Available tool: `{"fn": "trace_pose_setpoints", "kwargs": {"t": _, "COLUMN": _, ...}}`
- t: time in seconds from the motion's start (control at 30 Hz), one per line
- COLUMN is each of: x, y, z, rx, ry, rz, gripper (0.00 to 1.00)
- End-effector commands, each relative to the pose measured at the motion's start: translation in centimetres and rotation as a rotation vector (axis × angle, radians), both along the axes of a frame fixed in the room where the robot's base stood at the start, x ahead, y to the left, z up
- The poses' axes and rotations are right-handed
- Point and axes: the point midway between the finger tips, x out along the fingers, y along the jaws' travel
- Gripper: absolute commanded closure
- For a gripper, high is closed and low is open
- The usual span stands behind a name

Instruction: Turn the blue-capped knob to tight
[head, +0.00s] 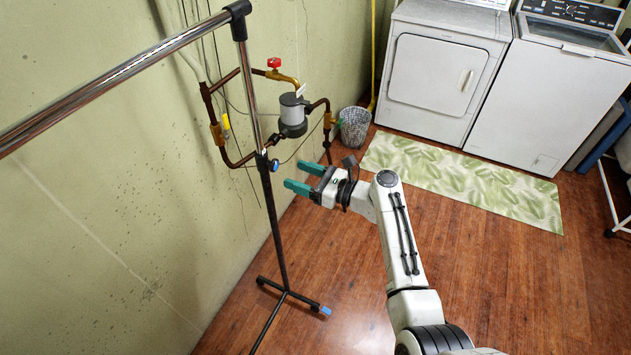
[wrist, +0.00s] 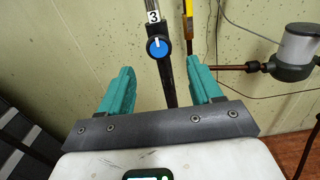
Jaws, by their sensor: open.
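The blue-capped knob (wrist: 157,47) has a black rim and a small white mark on its blue face. In the head view the knob (head: 275,166) is small, on the post's side facing my gripper. My gripper (head: 297,176) has teal fingers, open and empty, just right of the post. In the wrist view the gripper's fingers (wrist: 160,72) stand either side of the post, with the knob beyond and above their tips. I see no contact.
The rack's chrome rail (head: 110,80) crosses the upper left; its black foot (head: 287,291) is on the floor. Pipework with a red valve handle (head: 274,63), a yellow handle (head: 226,122) and a grey canister (head: 292,112) runs behind the post. The wooden floor (head: 340,270) is open.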

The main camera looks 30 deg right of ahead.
Motion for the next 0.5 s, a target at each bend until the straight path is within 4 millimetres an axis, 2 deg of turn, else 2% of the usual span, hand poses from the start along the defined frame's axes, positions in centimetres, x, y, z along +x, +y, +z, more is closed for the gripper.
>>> {"fn": "trace_pose_setpoints", "kwargs": {"t": 0.2, "x": -2.8, "y": -2.0, "z": -0.2, "rx": -0.001, "ry": -0.001, "rz": 0.0, "gripper": 0.36}}
{"fn": "trace_pose_setpoints", "kwargs": {"t": 0.5, "x": -3.8, "y": -2.7, "z": 0.0, "rx": 0.001, "ry": 0.001, "rz": 0.0, "gripper": 0.36}}
